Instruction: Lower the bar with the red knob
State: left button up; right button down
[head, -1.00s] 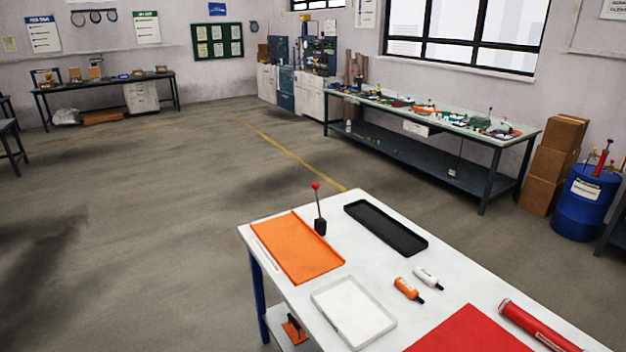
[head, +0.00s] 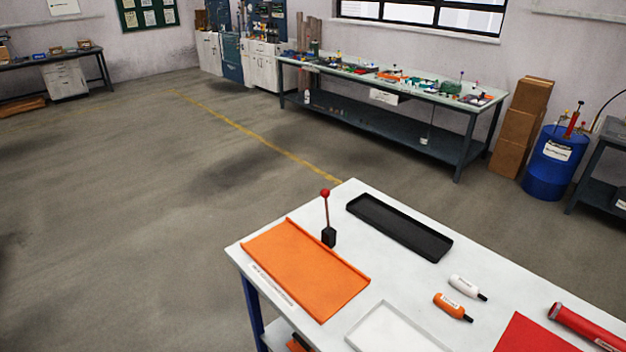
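A thin bar with a red knob (head: 325,193) on top stands upright from a small black base (head: 328,237) on the white table (head: 296,217). The base is at the table's back left, between the orange tray and the black tray. Neither of my grippers shows in the head view.
An orange tray (head: 305,268), a black tray (head: 400,227), a white tray (head: 392,332), orange and white bottles (head: 453,306) (head: 467,287), a red mat (head: 535,335) and a red tube (head: 585,325) lie on the table. A blue drum (head: 552,165) stands behind. The floor at left is clear.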

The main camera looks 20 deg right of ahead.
aim_at(325, 193)
jog(key=i+j, duration=0.65)
jog(key=i, duration=0.2)
